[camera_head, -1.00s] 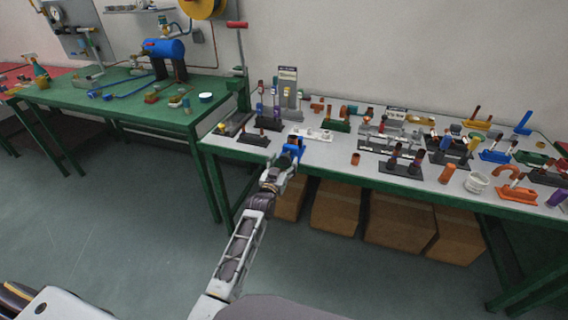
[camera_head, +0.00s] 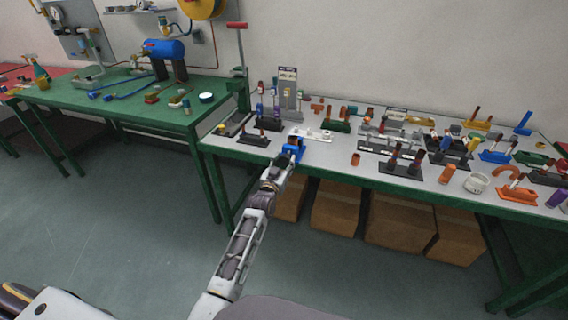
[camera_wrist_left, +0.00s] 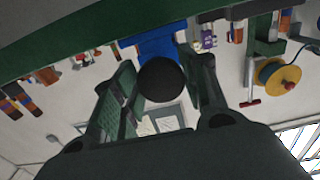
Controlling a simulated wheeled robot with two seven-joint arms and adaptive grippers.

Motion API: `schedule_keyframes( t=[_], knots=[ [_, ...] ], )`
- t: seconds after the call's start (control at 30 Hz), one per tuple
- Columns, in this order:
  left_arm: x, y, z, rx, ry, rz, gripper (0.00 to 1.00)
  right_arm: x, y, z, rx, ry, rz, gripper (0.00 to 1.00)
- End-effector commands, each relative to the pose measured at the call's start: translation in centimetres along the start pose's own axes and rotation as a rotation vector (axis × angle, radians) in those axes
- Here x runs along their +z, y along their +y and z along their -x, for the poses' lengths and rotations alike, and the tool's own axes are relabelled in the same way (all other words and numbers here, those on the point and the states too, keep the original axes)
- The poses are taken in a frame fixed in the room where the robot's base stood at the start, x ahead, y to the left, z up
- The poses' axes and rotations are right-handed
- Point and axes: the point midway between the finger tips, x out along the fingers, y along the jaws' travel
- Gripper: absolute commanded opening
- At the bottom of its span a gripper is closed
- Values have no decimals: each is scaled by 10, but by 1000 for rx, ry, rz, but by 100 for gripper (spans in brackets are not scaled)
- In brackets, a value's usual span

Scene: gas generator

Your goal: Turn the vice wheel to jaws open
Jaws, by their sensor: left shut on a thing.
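The blue vice (camera_head: 297,144) sits at the front left edge of the grey-topped workbench. In the left wrist view its blue body (camera_wrist_left: 158,43) shows beyond a dark round vice wheel (camera_wrist_left: 161,80). My left gripper (camera_head: 286,160) is at the front of the vice, reaching in from below. In the left wrist view the fingers of my left gripper (camera_wrist_left: 163,84) lie on both sides of the wheel, shut on it. The jaws of the vice are too small and partly hidden to tell how far apart they are. My right gripper is not in view.
The grey-topped bench (camera_head: 331,157) carries several fixtures and coloured parts to the right of the vice. Cardboard boxes (camera_head: 335,210) lie underneath. A green bench (camera_head: 130,105) stands to the left, with floor between.

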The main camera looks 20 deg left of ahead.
Motion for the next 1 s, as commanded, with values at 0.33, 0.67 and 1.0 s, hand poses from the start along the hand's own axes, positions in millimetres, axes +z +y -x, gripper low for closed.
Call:
schedule_keyframes(
  t=[0.33,0.67,1.0],
  knots=[
    [-1,0,0,0,0,89,19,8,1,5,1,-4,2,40],
    [-2,1,0,0,-1,323,19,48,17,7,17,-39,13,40],
    [-1,2,0,0,-2,607,19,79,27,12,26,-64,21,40]
  ],
)
